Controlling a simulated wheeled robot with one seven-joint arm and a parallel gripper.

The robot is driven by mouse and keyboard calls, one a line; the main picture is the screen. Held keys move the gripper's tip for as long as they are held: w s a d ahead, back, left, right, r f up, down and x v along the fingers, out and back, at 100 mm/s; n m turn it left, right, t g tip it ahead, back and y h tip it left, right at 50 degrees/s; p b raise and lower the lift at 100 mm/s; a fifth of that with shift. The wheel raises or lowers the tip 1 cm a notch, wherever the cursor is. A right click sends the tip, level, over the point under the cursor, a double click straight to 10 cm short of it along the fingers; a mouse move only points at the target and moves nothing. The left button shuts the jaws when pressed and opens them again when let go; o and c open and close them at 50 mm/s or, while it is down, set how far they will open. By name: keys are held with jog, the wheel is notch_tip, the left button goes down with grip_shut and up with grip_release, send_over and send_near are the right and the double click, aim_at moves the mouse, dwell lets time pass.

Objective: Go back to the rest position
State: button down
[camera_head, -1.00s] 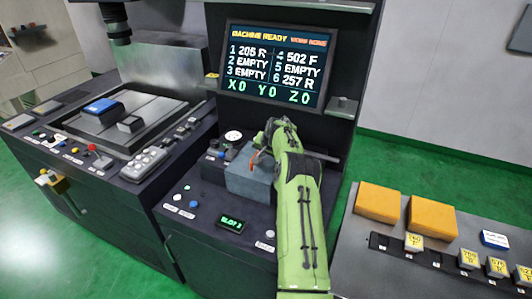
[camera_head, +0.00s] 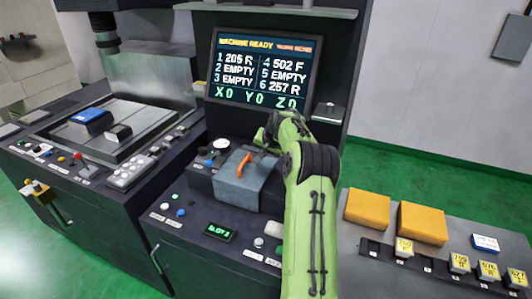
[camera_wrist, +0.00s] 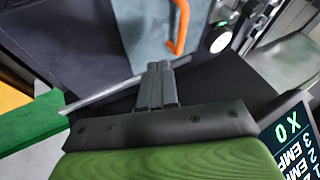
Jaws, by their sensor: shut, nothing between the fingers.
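My green arm reaches over the console in the head view, with its end in front of the machine screen (camera_head: 262,68). My gripper is mostly hidden behind the arm there. In the wrist view my gripper (camera_wrist: 160,68) has its two grey fingers together and nothing between them. An orange handle (camera_head: 243,165) stands on the grey-blue block (camera_head: 238,190), left of my arm's end. In the wrist view the orange handle (camera_wrist: 181,30) is beyond the fingertips, apart from them in the picture.
Two orange-yellow blocks (camera_head: 422,222) and a rack of yellow-labelled pieces (camera_head: 459,263) are on the right-hand table. A worktable with a blue block (camera_head: 91,120) is on the left. A small slot display (camera_head: 219,231) is at the console front. Green floor is open behind the right table.

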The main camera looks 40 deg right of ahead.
jog(key=s+a+r+n, duration=0.25)
jog(key=a+r, duration=0.25)
jog(key=a, duration=0.4)
jog(key=s+a+r+n, duration=0.2)
jog(key=s+a+r, duration=0.25)
jog(key=a, duration=0.45)
jog(key=s+a+r+n, duration=0.25)
jog(key=a+r, duration=0.25)
jog(key=a, duration=0.4)
jog(key=s+a+f+n, duration=0.1)
jog(key=s+a, duration=0.2)
jog(key=s, duration=0.5)
jog(key=s+a+f+n+y, duration=0.1)
jog(key=s+a, duration=0.3)
jog(key=s, duration=0.4)
jog(key=s+a+f+n, duration=0.1)
jog(key=s+a+n, duration=0.2)
jog(key=s, duration=0.4)
jog(key=shift+s+a+f+g+y, duration=0.25)
jog(key=shift+s+a+g+y, duration=0.15)
jog(key=shift+a, duration=0.2)
